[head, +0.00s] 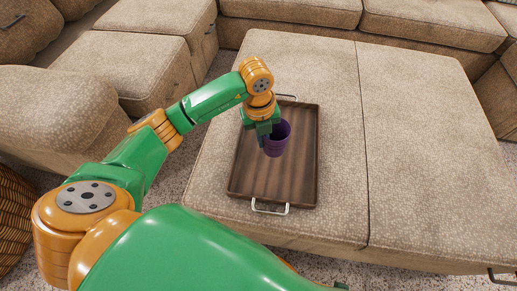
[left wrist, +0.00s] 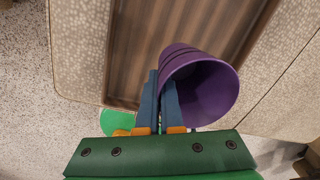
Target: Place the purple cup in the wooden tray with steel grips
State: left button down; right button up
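The purple cup (head: 278,139) is over the middle of the brown wooden tray (head: 240,185) in the head view. The tray has steel grips at its far and near ends, the near one (head: 270,209) in plain sight. My left gripper (head: 262,138) is at the cup's left side, pointing down. In the left wrist view the fingers (left wrist: 161,80) are nearly together at the wall of the cup (left wrist: 205,92), shut on its rim, with the cup's mouth towards the camera. Whether the cup's base touches the tray floor I cannot tell. My right gripper is not in view.
The tray lies on a beige speckled ottoman (head: 415,150), whose right part is clear. Beige sofa sections (head: 150,60) stand to the left and behind. A striped woven object (head: 14,220) is at the left edge. Nothing else shows in the tray.

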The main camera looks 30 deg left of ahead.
pick_arm(q)
jog(key=a+f, duration=0.1)
jog(key=f, duration=0.1)
jog(key=shift+w+a+f+b, duration=0.15)
jog(key=shift+a+f+b, duration=0.15)
jog(key=shift+a+b, duration=0.1)
notch_tip(320, 180, down, 3)
jog(key=shift+a+r+b, duration=0.1)
jog(key=shift+a+b, duration=0.05)
jog(key=shift+b, duration=0.45)
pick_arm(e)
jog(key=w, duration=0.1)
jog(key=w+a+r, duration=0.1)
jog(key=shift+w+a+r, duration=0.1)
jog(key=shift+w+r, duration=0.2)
pick_arm(q)
jog(key=shift+f, duration=0.2)
jog(key=c, duration=1.4)
grip_release()
jog(key=o, duration=0.3)
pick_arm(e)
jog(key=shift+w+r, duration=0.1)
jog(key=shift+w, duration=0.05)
pick_arm(q)
jog(key=shift+r, duration=0.1)
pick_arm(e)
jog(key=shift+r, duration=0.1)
